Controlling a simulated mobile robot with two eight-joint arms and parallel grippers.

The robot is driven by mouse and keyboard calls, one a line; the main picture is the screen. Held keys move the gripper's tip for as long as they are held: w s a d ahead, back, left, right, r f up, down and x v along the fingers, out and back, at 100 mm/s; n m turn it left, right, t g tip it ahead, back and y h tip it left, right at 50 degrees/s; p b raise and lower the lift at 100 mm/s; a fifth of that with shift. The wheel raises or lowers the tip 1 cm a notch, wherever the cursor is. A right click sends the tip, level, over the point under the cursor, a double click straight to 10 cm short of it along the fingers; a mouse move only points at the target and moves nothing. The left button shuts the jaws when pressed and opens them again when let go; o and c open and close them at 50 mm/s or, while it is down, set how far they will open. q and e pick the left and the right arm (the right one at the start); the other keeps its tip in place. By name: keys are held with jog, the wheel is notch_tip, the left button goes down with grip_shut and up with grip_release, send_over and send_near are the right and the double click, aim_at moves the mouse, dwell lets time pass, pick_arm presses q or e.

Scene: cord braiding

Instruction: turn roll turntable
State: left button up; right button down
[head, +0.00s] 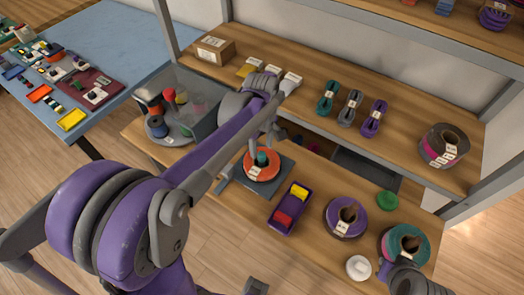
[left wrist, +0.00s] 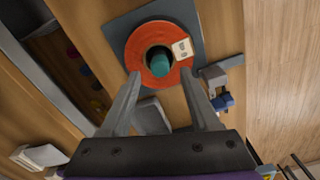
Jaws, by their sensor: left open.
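The roll turntable is a dark grey square base (head: 283,176) on the wooden worktop, carrying an orange roll (head: 262,166) with a white label and a teal core. In the left wrist view the orange roll (left wrist: 133,52) lies flat on the grey base (left wrist: 190,14), with the teal core (left wrist: 155,63) in its hole. My left gripper (head: 264,140) is over the roll. In the left wrist view its two fingers (left wrist: 160,78) are spread apart near the roll's near edge, with nothing between them. Whether they touch the roll is unclear. Grey parts, perhaps of my right arm, show at the bottom right.
A purple tray (head: 289,208) with yellow and red pieces stands right of the turntable. A purple roll (head: 346,217) and a teal-pink roll (head: 404,243) lie further right. A shelf (head: 310,122) with cord bundles runs behind.

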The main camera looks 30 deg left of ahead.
aim_at(262, 161)
pick_arm(q)
jog(key=shift+f, duration=1.4)
grip_shut()
